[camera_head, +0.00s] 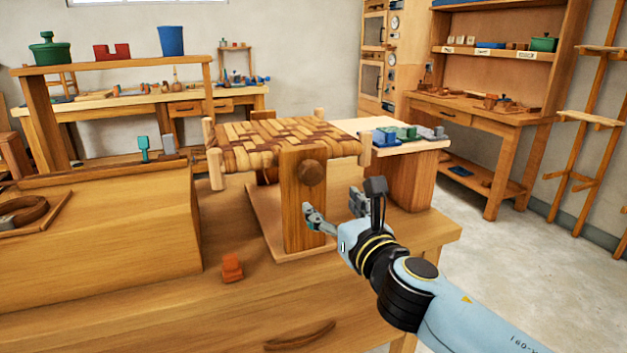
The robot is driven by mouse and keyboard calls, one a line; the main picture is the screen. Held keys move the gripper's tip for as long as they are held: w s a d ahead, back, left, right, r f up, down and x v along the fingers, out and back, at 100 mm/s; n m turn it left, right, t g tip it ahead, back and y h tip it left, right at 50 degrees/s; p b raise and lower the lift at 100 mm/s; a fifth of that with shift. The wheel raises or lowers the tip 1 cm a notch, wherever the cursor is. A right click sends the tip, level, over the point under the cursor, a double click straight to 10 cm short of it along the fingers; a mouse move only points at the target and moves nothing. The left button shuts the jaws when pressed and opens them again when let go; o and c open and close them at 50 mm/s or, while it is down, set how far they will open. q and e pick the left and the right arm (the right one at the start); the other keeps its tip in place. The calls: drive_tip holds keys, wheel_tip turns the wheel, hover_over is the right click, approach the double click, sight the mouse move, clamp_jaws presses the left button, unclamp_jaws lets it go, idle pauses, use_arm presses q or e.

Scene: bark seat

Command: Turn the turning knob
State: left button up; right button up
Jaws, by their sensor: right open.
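The turning knob (311,173) is a round, dark brown wooden knob on the front face of an upright wooden post (302,215). The post holds up a stool-like seat (280,140) with a woven bark top in light and dark brown. My right gripper (332,207) reaches in from the lower right, with its fingers spread and nothing between them. It is in front of and below the knob, apart from it in the picture. One finger overlaps the post in the picture; I cannot tell whether it touches. My left gripper is not in view.
The seat's stand has a flat base (262,222) on the workbench (300,300). A small orange block (232,267) lies on the bench front. A large wooden box (100,230) fills the left. A side table (412,150) with coloured items stands behind right.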

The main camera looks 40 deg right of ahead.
sight(314, 177)
drive_tip(key=x, duration=0.3)
drive_tip(key=r+x, duration=0.1)
drive_tip(key=x, duration=0.7)
drive_tip(key=shift+w+r, duration=0.1)
drive_tip(key=shift+r, duration=0.3)
drive_tip(key=shift+c, duration=0.3)
drive_tip(key=c, duration=1.1)
